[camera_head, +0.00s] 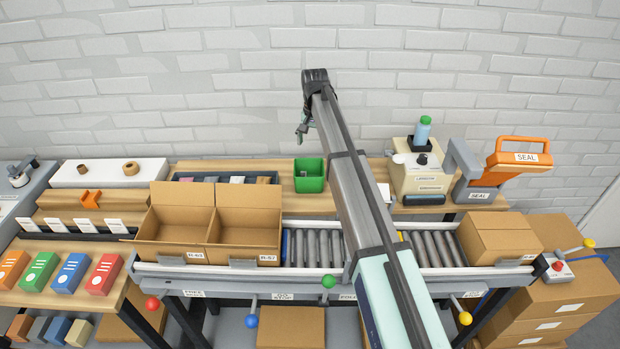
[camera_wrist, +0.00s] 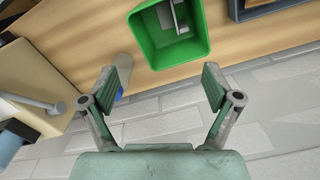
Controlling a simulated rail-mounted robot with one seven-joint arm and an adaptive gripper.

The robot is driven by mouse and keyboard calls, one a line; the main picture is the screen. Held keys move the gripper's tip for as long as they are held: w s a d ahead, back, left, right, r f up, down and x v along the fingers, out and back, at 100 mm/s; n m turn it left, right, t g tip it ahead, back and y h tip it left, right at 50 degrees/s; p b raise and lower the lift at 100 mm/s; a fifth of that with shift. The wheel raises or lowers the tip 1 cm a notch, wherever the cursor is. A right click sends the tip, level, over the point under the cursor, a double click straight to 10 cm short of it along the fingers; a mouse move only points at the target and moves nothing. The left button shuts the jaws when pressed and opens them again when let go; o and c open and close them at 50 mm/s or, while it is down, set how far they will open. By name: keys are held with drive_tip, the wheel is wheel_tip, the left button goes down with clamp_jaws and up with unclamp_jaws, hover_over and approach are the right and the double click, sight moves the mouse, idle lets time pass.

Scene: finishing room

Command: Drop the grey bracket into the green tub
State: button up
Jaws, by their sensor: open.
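The green tub (camera_head: 310,178) stands on the wooden bench behind the roller conveyor. In the wrist view the tub (camera_wrist: 153,52) is above the gap between my fingers. A grey bracket (camera_wrist: 178,16) lies inside the tub, and a small grey part of it (camera_head: 304,174) shows in the head view. My gripper (camera_wrist: 160,82) is open with nothing between its fingers. In the head view my gripper (camera_head: 301,131) hangs above and behind the tub, near the wall, apart from it.
An open cardboard box (camera_head: 172,228) and its neighbour stand left of the rollers (camera_head: 315,247). A tray of small blocks (camera_head: 222,180) lies left of the tub. A label printer (camera_head: 424,172) and an orange-handled sealer (camera_head: 520,158) stand at right. The brick wall is close behind my gripper.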

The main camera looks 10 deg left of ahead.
drive_tip(key=shift+r, duration=2.15)
